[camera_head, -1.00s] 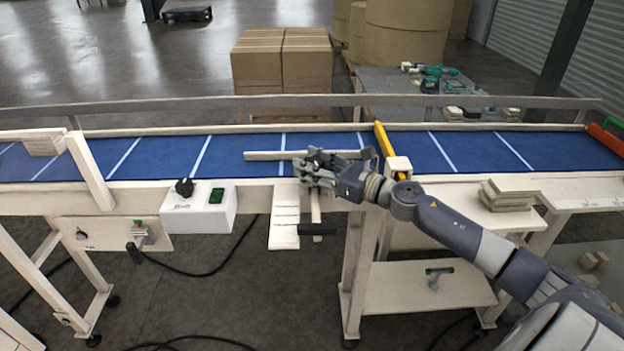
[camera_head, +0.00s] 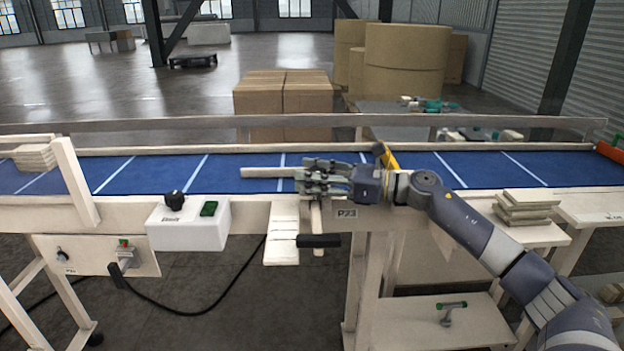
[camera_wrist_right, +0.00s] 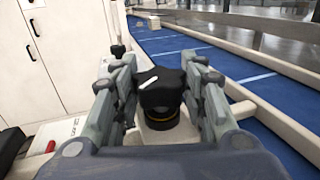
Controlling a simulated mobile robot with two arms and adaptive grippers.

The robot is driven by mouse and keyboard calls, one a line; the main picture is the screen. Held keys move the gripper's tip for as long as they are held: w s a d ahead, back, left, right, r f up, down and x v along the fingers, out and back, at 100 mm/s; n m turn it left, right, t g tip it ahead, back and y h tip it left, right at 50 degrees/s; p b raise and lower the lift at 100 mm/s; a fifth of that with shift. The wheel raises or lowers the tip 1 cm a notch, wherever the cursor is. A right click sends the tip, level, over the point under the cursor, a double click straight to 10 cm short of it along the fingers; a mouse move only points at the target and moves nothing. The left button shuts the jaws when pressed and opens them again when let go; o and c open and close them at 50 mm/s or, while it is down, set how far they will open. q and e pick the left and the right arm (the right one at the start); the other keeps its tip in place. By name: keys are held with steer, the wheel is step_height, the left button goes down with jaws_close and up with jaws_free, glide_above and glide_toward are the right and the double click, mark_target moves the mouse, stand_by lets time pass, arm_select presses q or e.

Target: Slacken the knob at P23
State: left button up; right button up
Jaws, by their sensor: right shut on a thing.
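A black lobed knob (camera_wrist_right: 161,88) with a white mark on top shows in the right wrist view, above a dark collar with a thin yellow ring. My right gripper (camera_wrist_right: 160,92) has a finger on each side of the knob and is shut on it. In the head view my right gripper (camera_head: 312,176) is at the conveyor's near rail, and its fingers hide the knob. The P23 label (camera_head: 346,213) is on the rail's front face, just below and right of the gripper. My left gripper is not in view.
The blue belt (camera_head: 220,173) runs behind the gripper, with a pale bar (camera_head: 262,172) over it. A white control box (camera_head: 188,228) is to the left. A black handle (camera_head: 319,241) sticks out below the gripper. Wooden plates (camera_head: 526,203) are stacked at right.

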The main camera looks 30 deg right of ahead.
steer(key=shift+a+f, duration=0.1)
steer(key=shift+f, duration=0.2)
steer(key=o, duration=1.1)
steer(key=shift+r, duration=0.1)
steer(key=shift+v, duration=6.1)
